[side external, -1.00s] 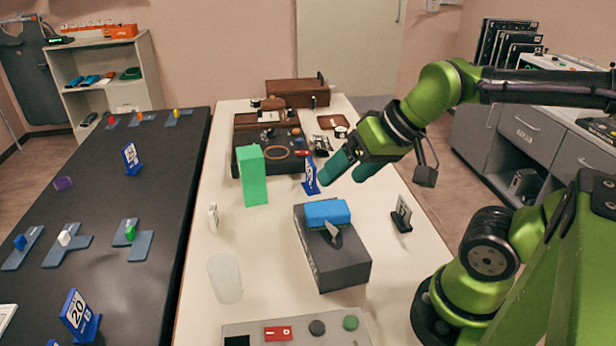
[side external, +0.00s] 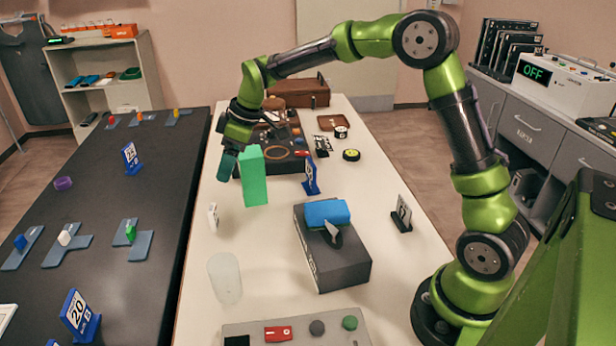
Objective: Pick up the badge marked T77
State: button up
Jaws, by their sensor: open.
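I cannot read T77 on anything in view. A small white upright piece (side external: 213,216) stands on the white table (side external: 290,222) at its left side; its marking is too small to read. A small card in a dark stand (side external: 402,213) stands near the right edge, also unreadable. My gripper (side external: 228,165), with teal fingers, is open and points down above the table's left side. It is just left of the green block and behind the white piece. No badge shows between its fingers.
A tall green block (side external: 252,178) is close beside my gripper. A dark grey box (side external: 335,255) with a blue pack (side external: 327,212) is mid-table. A translucent cup (side external: 225,279) stands front left, a blue number stand (side external: 310,177) farther back.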

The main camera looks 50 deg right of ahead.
aim_at(212, 209)
jog(key=shift+n, duration=0.4)
jog(key=x, duration=1.1)
jog(key=shift+f, duration=0.2)
jog(key=shift+a+x, duration=0.15)
jog(key=shift+x, duration=1.2)
jog(key=shift+a+x, duration=0.15)
jog(key=shift+x, duration=1.25)
jog(key=shift+r, duration=0.1)
jog(key=c, duration=1)
jog(key=shift+r, duration=0.15)
jog(key=shift+c, duration=0.2)
